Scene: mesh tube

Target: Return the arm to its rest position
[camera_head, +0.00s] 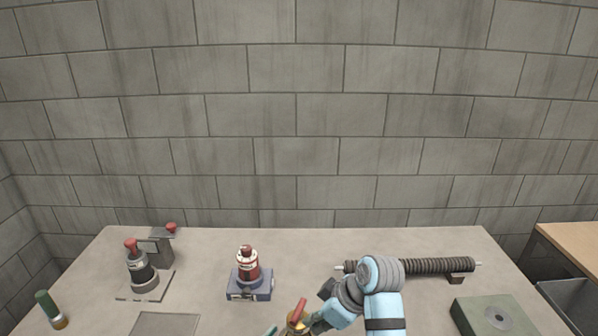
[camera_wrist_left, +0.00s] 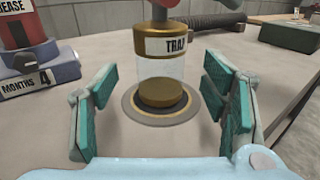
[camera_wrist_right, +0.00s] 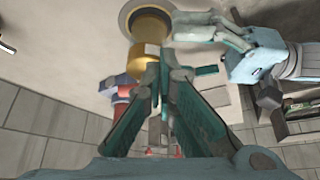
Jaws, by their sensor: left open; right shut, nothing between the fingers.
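A brass and clear trap (camera_head: 297,322) with a red handle stands at the bottom middle of the head view. In the left wrist view, the trap (camera_wrist_left: 160,72) stands on a round grey base between the spread fingers of my open left gripper (camera_wrist_left: 163,110); I cannot tell contact. My right gripper (camera_head: 318,326) is beside the trap, at the end of my light blue right arm. In the right wrist view, my right gripper (camera_wrist_right: 165,75) has its fingers together and empty, with the trap (camera_wrist_right: 147,58) just beyond them and my left gripper (camera_wrist_right: 222,38) at upper right.
A red bottle (camera_head: 247,263) stands on a blue block (camera_head: 250,288). A ribbed mesh tube (camera_head: 430,265) lies behind my right arm. A green box (camera_head: 495,316) is at right.

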